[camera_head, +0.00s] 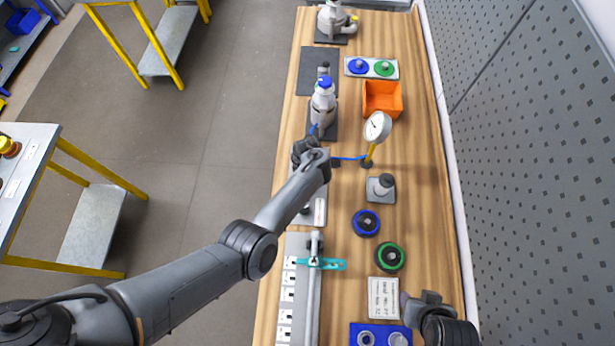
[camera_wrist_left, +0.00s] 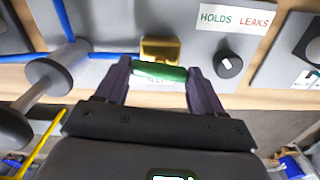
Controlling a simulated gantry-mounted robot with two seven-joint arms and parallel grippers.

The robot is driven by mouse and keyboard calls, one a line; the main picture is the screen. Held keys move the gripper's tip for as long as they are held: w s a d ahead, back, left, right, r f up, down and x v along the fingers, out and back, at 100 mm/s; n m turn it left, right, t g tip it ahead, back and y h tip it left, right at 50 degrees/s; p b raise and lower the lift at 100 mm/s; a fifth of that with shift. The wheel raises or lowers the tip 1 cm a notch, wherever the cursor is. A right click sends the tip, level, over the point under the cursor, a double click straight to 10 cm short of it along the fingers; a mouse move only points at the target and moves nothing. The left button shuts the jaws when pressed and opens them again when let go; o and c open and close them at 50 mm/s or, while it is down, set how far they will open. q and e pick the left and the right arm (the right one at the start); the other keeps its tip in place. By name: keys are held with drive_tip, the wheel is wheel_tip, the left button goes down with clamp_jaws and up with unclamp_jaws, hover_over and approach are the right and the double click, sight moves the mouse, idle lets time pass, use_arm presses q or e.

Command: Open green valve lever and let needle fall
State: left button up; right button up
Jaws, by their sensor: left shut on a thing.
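The green valve lever (camera_wrist_left: 160,72) sits in front of a brass valve body (camera_wrist_left: 160,48) in the left wrist view. My left gripper (camera_wrist_left: 158,69) has one finger at each end of the lever and is shut on it. In the head view my left wrist hides the lever and the fingertips. The round white gauge (camera_head: 377,126) stands on a yellow stem to the right of my left wrist; its needle is too small to read. My right gripper (camera_head: 422,299) is at the lower right, and its jaws cannot be made out.
A HOLDS/LEAKS label (camera_wrist_left: 234,19) and black knob (camera_wrist_left: 229,64) are right of the valve. Blue tubing (camera_wrist_left: 66,20) runs left of it. An orange bin (camera_head: 382,99), bottle (camera_head: 323,105), blue-ringed disc (camera_head: 366,222) and green-ringed disc (camera_head: 390,257) stand on the bench.

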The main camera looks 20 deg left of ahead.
use_arm(q)
drive_tip(key=o, duration=1)
drive_tip(key=shift+o, duration=0.2)
wheel_tip(320, 180, up, 11)
drive_tip(key=p, duration=0.3)
drive_tip(key=shift+a+f, duration=0.1)
drive_tip(key=s+a+m+t, duration=0.2)
drive_tip(key=s+a+m, duration=0.5)
drive_tip(key=s+m, duration=0.3)
drive_tip(key=s+r+m, duration=0.6)
drive_tip(key=s, duration=0.2)
drive_tip(key=s+d+r+m+t, duration=0.1)
drive_tip(key=s+r+m, duration=0.4)
drive_tip(key=s, duration=0.4)
drive_tip(key=shift+d+r+m+t, duration=0.15)
drive_tip(key=shift+r+m+t, duration=0.15)
drive_tip(key=shift+r+m, duration=0.15)
